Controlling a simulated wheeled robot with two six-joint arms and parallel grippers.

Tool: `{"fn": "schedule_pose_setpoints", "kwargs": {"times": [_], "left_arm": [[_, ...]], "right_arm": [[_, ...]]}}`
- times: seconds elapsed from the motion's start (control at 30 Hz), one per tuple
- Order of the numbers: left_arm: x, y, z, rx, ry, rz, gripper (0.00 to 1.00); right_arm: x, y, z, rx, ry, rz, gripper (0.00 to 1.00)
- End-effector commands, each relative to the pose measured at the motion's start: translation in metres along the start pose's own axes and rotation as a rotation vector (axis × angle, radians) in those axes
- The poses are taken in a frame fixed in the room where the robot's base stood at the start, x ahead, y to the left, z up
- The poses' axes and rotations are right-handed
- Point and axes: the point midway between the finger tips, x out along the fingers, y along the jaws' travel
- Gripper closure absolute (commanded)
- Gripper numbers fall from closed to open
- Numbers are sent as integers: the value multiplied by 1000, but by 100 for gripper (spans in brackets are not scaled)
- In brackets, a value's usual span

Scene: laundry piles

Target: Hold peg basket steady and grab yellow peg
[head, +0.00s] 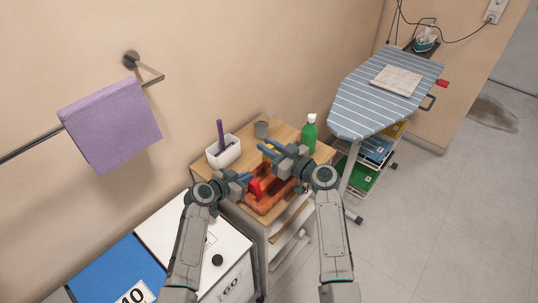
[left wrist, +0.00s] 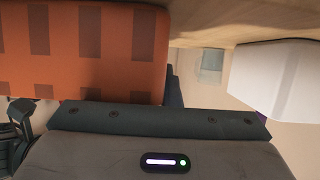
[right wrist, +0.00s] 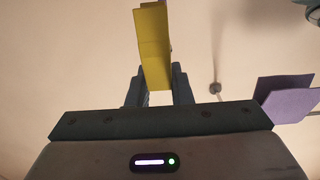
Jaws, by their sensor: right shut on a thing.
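The orange peg basket (head: 265,206) sits on the small wooden table, with a red peg (head: 255,188) showing in it. My left gripper (head: 246,179) is at the basket's left side. In the left wrist view the basket's wall (left wrist: 80,45) is very close and hides one finger; only one finger shows beside it, so I cannot tell whether the jaws are closed on the wall. My right gripper (head: 270,150) is above the basket's far side, shut on the yellow peg (right wrist: 153,45), which sticks up between its fingers in the right wrist view. The basket's other contents are mostly hidden by my arms.
On the table (head: 285,131) stand a white container (head: 224,155) with a purple-handled item, a grey cup (head: 261,129) and a green bottle (head: 309,136). An ironing board (head: 375,95) stands close on the right. White and blue bins are at front left.

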Motion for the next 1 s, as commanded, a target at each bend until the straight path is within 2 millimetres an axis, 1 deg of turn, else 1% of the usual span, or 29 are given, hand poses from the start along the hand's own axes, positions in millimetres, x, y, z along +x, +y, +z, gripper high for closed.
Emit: {"fn": "schedule_pose_setpoints", "kwargs": {"times": [0.23, 0.3, 0.37, 0.63, 0.77, 0.87, 1.0], "left_arm": [[0, 0, 0, 0, 0, 0, 100], [0, 0, 0, 0, 0, 0, 84], [0, 0, 0, 0, 0, 0, 72], [0, 0, 0, 0, 0, 0, 72], [-7, 0, 1, -1, -1, -1, 72], [-22, -1, 1, 2, 0, -2, 72], [-52, -1, 2, 2, -1, -2, 72]], "right_arm": [[0, 0, -1, 0, 0, 0, 100], [0, 0, -1, 0, 0, 0, 100], [0, 0, -1, 0, 0, 0, 100], [0, 0, -1, 1, 0, 0, 100], [0, 0, -1, 1, 0, 0, 100], [0, 0, -1, 0, 0, 0, 100], [0, 0, -1, 0, 0, 0, 100]]}}
